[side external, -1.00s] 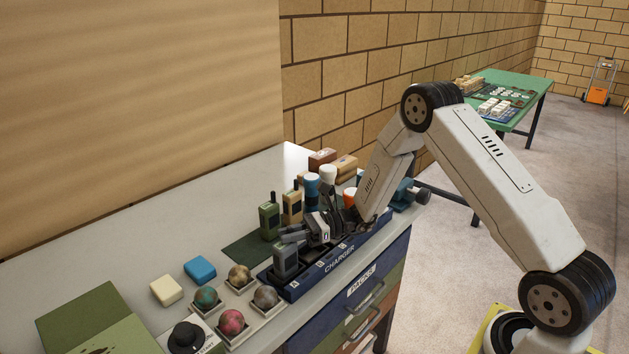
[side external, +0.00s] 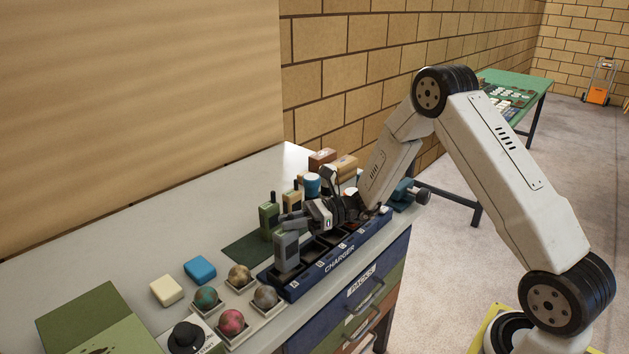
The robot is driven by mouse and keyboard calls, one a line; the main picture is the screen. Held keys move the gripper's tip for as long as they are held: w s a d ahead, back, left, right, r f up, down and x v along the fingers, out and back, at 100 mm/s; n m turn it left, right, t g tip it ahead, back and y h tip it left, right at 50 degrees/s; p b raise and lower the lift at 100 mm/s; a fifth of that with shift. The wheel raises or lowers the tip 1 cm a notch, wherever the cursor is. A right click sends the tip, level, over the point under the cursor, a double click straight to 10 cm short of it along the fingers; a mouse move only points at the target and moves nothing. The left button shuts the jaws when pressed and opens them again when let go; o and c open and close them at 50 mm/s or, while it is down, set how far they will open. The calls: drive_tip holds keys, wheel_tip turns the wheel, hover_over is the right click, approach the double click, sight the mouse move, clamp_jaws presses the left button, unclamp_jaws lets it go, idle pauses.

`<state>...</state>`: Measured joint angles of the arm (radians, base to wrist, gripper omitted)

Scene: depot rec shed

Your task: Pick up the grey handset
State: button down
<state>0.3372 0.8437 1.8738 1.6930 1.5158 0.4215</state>
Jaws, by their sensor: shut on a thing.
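The grey handset (side external: 286,253) stands upright over the left end of the blue charger rack (side external: 312,274). My gripper (side external: 288,223) reaches in from the right and is shut on the top part of the handset. The handset's lower end is at the slot marked A; I cannot tell whether it is fully clear of the slot. The fingers partly hide the handset's top.
A green handset (side external: 267,217) and a tan handset (side external: 290,199) stand just behind my gripper. Several speckled balls (side external: 240,277) sit in trays in front left, near blue (side external: 200,269) and cream (side external: 166,290) blocks.

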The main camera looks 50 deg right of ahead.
drive_tip(key=s+r, duration=0.9)
drive_tip(key=s, duration=0.4)
drive_tip(key=shift+s+d+r, duration=0.15)
drive_tip(key=shift+s+d, duration=0.05)
drive_tip(key=shift+s, duration=0.05)
idle(0.4)
